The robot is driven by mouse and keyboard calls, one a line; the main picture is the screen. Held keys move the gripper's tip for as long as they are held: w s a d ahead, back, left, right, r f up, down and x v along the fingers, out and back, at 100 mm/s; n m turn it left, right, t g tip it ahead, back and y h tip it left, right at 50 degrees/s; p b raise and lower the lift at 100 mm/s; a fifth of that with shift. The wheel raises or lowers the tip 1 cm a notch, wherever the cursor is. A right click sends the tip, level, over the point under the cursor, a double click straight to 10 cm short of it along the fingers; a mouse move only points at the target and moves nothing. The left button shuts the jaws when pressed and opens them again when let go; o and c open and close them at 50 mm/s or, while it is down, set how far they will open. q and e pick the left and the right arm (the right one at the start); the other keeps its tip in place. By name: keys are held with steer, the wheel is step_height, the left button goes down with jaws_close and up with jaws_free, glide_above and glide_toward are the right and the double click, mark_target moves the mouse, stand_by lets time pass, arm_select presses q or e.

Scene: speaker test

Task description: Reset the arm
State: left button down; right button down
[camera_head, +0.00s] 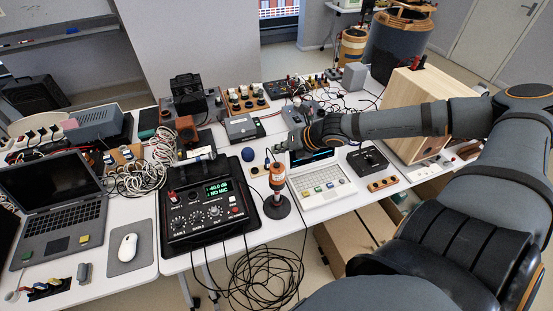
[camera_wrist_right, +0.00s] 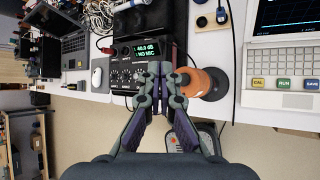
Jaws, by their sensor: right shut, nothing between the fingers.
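My right arm (camera_head: 400,120) comes in from the right across the head view and reaches over the middle of the bench. My right gripper (camera_head: 282,147) is at its end, above the bench near the orange-and-black beacon-like stand (camera_head: 277,180). In the right wrist view the gripper (camera_wrist_right: 161,68) has its fingertips together with nothing between them. Behind it there shows the black meter box (camera_wrist_right: 132,57) with a green display reading "NO MIC". My left gripper is in neither view.
A white keypad device (camera_head: 322,186) with a screen and a wooden speaker cabinet (camera_head: 402,105) stand right of the stand. A laptop (camera_head: 55,200) and mouse (camera_head: 127,247) are at the left. Black cables (camera_head: 262,275) hang off the front edge.

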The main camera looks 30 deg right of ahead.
arm_select(q)
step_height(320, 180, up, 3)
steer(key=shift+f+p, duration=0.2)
steer(key=shift+p, duration=0.65)
